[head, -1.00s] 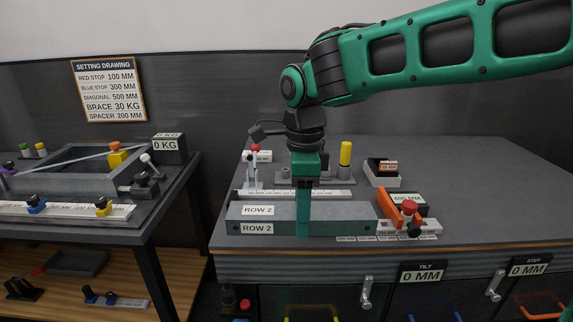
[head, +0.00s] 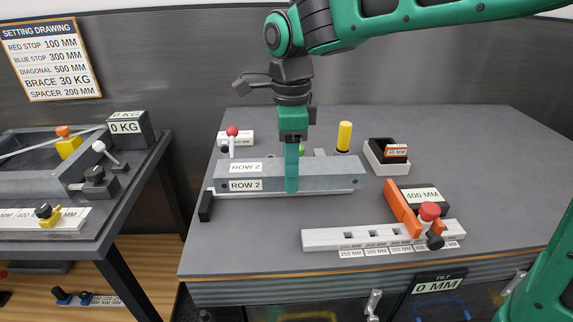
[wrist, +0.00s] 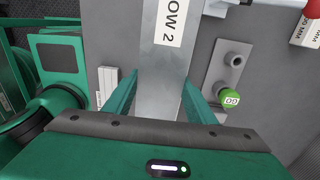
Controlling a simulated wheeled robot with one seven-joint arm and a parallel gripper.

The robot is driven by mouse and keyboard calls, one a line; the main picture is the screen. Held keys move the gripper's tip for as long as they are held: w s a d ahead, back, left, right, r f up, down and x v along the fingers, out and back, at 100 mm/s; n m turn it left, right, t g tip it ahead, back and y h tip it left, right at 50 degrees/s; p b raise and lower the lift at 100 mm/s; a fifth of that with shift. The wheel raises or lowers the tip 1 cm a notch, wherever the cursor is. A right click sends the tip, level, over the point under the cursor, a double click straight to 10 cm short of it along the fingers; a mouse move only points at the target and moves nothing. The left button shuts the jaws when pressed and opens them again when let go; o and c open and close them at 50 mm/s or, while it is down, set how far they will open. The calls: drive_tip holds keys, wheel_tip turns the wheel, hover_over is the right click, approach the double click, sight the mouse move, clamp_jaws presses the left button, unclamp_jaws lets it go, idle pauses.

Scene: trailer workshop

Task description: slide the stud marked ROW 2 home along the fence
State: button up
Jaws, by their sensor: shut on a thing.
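The stud marked ROW 2 (head: 325,179) is a long grey bar with white labels on its top and front at its left end. My gripper (head: 291,188) points down and is shut across the stud near its middle. In the wrist view the fingers lie on both sides of the stud (wrist: 163,80). A thin pale strip (head: 270,195) shows along the stud's lower front edge, with a black end piece (head: 205,206) at its left. I cannot tell whether the stud rests on that strip or hangs just above it.
A white scale rail (head: 350,236) with an orange stop (head: 403,208) and a 400 MM block (head: 426,199) lies in front. Behind stand a red-knobbed clamp (head: 232,140), a yellow cylinder (head: 344,136) and a white tray (head: 375,163). The right of the bench is clear.

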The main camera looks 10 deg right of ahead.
drive_tip(key=shift+a, duration=0.4)
hover_over(286, 207)
drive_tip(key=shift+w+f, duration=0.1)
drive_tip(key=shift+f, duration=2.75)
drive_tip(key=shift+d+f, duration=0.1)
drive_tip(key=shift+f, duration=0.5)
drive_tip(key=shift+c, duration=1.1)
drive_tip(key=o, duration=1.3)
drive_tip(key=shift+o, duration=1)
drive_tip(key=shift+s+r, duration=0.15)
drive_tip(key=shift+s, duration=0.25)
drive_tip(key=shift+w, duration=0.1)
